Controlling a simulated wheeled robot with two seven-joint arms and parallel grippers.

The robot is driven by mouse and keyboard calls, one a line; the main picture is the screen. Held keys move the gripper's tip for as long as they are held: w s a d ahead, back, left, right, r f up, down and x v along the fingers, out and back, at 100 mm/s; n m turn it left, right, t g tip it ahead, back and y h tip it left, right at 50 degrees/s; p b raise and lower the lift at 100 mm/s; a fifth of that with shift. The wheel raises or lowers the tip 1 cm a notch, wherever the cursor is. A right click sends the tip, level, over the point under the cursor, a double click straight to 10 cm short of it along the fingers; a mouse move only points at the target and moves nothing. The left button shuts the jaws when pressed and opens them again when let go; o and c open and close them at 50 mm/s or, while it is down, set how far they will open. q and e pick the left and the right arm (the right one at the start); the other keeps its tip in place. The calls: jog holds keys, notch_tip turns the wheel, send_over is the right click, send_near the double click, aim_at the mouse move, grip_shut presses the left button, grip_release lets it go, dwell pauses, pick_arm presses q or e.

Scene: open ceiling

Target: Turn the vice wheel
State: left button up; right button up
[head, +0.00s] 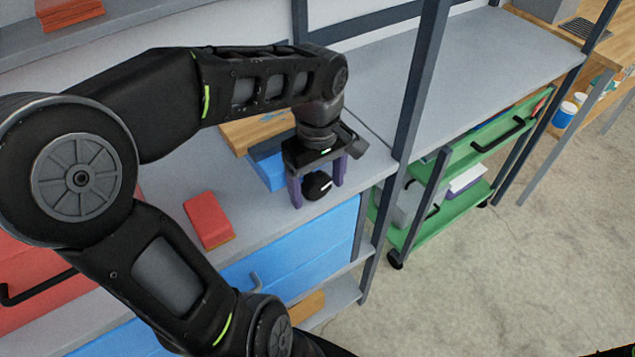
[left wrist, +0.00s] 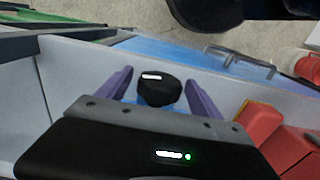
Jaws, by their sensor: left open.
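The vice (head: 268,167) is a blue block on the grey shelf, partly hidden behind my left gripper. Its wheel (head: 318,187) is a round black knob with a white mark, facing the shelf's front edge. The wheel also shows in the left wrist view (left wrist: 158,92). My left gripper (head: 317,190) points down over the wheel. Its two purple fingers are open, one on each side of the wheel. In the left wrist view the fingers (left wrist: 157,88) show gaps to the wheel, so it does not look gripped. My right gripper is not in view.
A red box (head: 208,220) lies on the shelf left of the vice. A wooden board (head: 250,132) lies behind it. A dark shelf post (head: 418,90) stands close on the right. Blue drawers (head: 300,240) are below. A green cart (head: 455,205) stands beyond the post.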

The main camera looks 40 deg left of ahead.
aim_at(319, 176)
pick_arm(q)
jog(key=c, duration=1.3)
jog(key=shift+r+g+p, duration=0.15)
jog(key=shift+g+p, duration=0.35)
jog(key=shift+c, duration=0.2)
jog(key=shift+w, duration=0.1)
jog(key=o, duration=1.3)
jog(key=shift+o, duration=0.2)
jog(key=r, duration=0.2)
jog(key=r+p, duration=0.1)
jog(key=r, duration=0.4)
jog(key=shift+w+d+r+p, duration=0.15)
jog(key=shift+w+r+p, duration=0.15)
jog(key=shift+w+p, duration=0.1)
